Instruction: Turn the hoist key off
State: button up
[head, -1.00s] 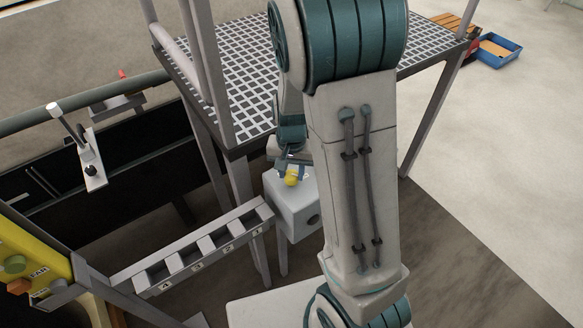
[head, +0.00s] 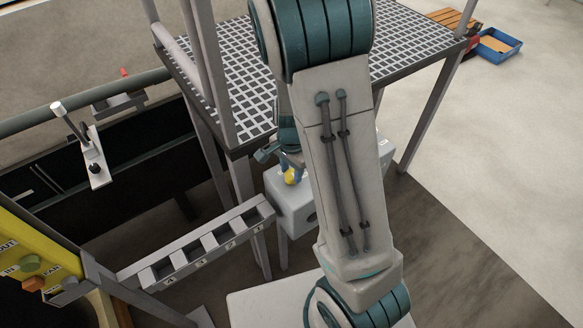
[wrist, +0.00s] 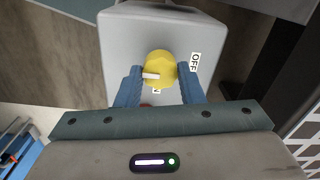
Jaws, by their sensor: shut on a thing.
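The hoist key shows as a yellow round knob (wrist: 163,64) on top of a pale grey box (wrist: 120,45) in the wrist view. A white pointer bar on the knob points left in that view, away from the OFF label (wrist: 195,62) on the right. Another label below the knob is partly hidden. My gripper (wrist: 162,72) is shut on the knob, with a blue finger on each side. In the head view the knob (head: 291,177) sits on the box (head: 295,208), below my gripper (head: 290,168).
A grid platform (head: 225,75) on grey legs stands behind the box. A numbered slotted rack (head: 205,245) lies to its left, and a yellow control panel (head: 25,262) is at the far left. A blue tray (head: 497,46) is on the open floor at upper right.

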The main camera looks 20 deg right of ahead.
aim_at(292, 173)
dwell(0.4)
jog(key=o, duration=1)
jog(key=shift+r, duration=0.1)
notch_tip(292, 173, up, 14)
jog(key=shift+f+p, duration=0.15)
jog(key=shift+p, duration=0.15)
jog(key=s+r+n+t, duration=0.1)
jog(key=s+r+n, duration=0.1)
jog(key=s+n, duration=0.2)
jog(key=s+r+n+t, duration=0.1)
jog(key=s+r+n, duration=0.2)
jog(key=s+n, duration=0.1)
jog(key=s+r+n+t, duration=0.1)
jog(key=s+r+n, duration=0.1)
jog(key=s+n, duration=0.2)
jog(key=shift+s+r, duration=0.2)
jog(key=shift+s, duration=1)
